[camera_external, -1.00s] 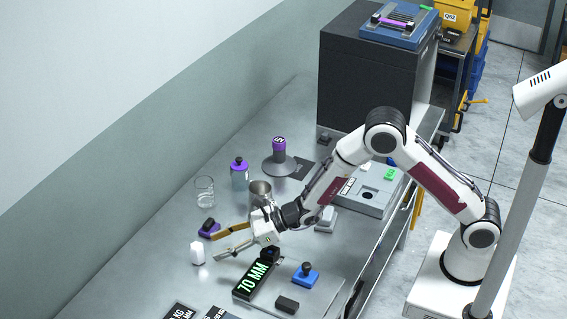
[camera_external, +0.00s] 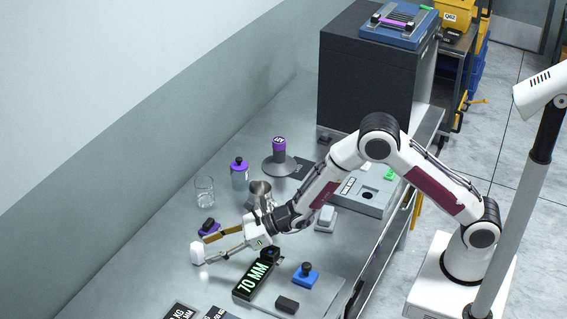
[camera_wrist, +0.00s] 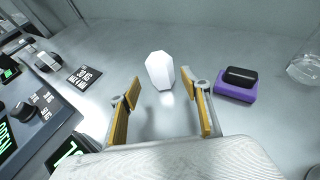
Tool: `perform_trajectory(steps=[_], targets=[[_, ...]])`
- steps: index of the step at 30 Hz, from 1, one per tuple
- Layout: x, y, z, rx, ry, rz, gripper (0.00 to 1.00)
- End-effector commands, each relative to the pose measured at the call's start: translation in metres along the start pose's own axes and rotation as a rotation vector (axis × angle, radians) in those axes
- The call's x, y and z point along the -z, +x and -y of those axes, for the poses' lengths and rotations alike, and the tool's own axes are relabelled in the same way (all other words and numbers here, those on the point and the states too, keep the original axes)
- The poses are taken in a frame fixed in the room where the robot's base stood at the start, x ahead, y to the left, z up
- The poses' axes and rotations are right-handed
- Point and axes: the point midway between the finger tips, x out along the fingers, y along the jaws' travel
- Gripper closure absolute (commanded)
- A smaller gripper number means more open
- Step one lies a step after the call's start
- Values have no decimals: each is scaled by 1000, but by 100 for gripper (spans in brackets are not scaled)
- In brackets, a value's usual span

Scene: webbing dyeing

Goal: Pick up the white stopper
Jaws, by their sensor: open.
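The white stopper (camera_external: 197,252) is a small faceted block standing upright on the metal bench. In the wrist view the stopper (camera_wrist: 160,71) is just beyond the fingertips, roughly centred between them. My gripper (camera_external: 207,249) is low over the bench with its fingers pointing at the stopper. In the wrist view my gripper (camera_wrist: 163,88) is open, with a yellow-padded finger on each side and nothing between them. In the external view one fingertip overlaps the stopper's edge; I cannot tell whether they touch.
A purple block with a black top (camera_wrist: 237,84) sits close to the right finger. A black "70 MM" display (camera_external: 256,277) and a blue knobbed block (camera_external: 305,275) lie toward the front. Bare bench surrounds the stopper.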

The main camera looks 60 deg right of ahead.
Motion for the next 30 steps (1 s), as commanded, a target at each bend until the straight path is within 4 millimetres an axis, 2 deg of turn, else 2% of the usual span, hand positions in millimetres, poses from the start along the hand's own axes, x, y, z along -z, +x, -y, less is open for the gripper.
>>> perform_trajectory(steps=[8, 22, 30], targets=[[1, 7, 0, 0, 0, 0, 53], [2, 46, 2, 0, -1, 0, 53], [2, 52, 2, -1, 0, -1, 53]])
